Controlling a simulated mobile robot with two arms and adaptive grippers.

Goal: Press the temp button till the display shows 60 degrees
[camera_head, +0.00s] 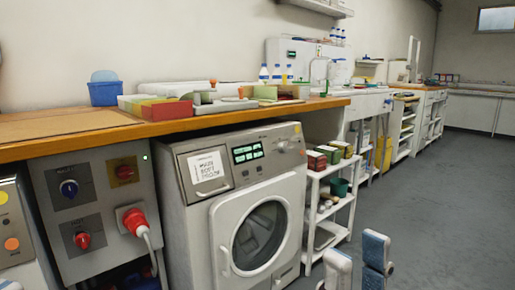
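A white front-loading washing machine (190,215) stands under the wooden counter. Its dark display (247,153) shows lit green characters too small to read. Small controls sit around the display and below it; I cannot tell which is the temp button. The machine's round door (259,237) looks shut. My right gripper (357,250) is at the bottom edge, right of and below the machine's panel, with its two blue-padded fingers apart and nothing between them. It touches nothing I can see. A small pale piece in the bottom left corner may be my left gripper; its fingers are hidden.
A grey switch box (100,215) with knobs and a red plug (134,220) stands left of the machine. A white shelf trolley (312,215) with boxes stands right. The grey floor at right is clear.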

